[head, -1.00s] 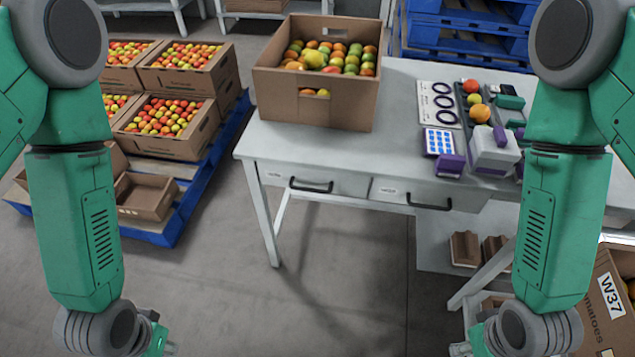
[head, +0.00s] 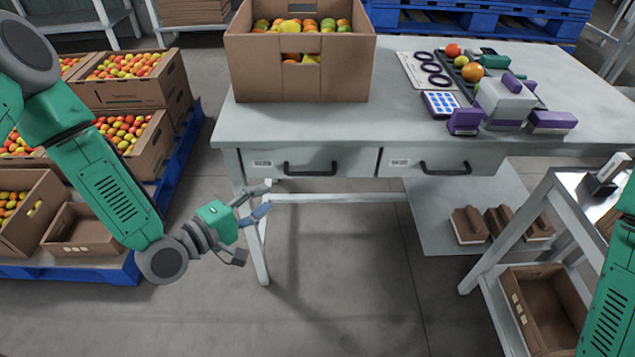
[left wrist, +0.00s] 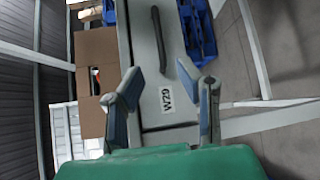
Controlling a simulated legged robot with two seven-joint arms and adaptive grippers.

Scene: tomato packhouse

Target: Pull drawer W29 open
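Drawer W29 (head: 345,163) is the left of two grey drawers under the table top and looks shut. Its label (left wrist: 167,99) reads W29 in the left wrist view, where the picture is turned sideways. Its black bar handle (head: 310,169) lies right of the label in the head view; the handle (left wrist: 160,40) also shows beyond my fingers in the left wrist view. My left gripper (head: 251,230) is open and empty, in front of and below the drawer's left end, apart from the handle. My right gripper is out of view; only part of that arm shows at the right edge.
The table (head: 300,118) carries a cardboard box of tomatoes (head: 300,75) and a purple-and-white device (head: 505,100). A second drawer (head: 480,163) is to the right. Tomato crates stand on a blue pallet (head: 185,150) at left. A metal stand (head: 530,215) is at right. Floor in front is clear.

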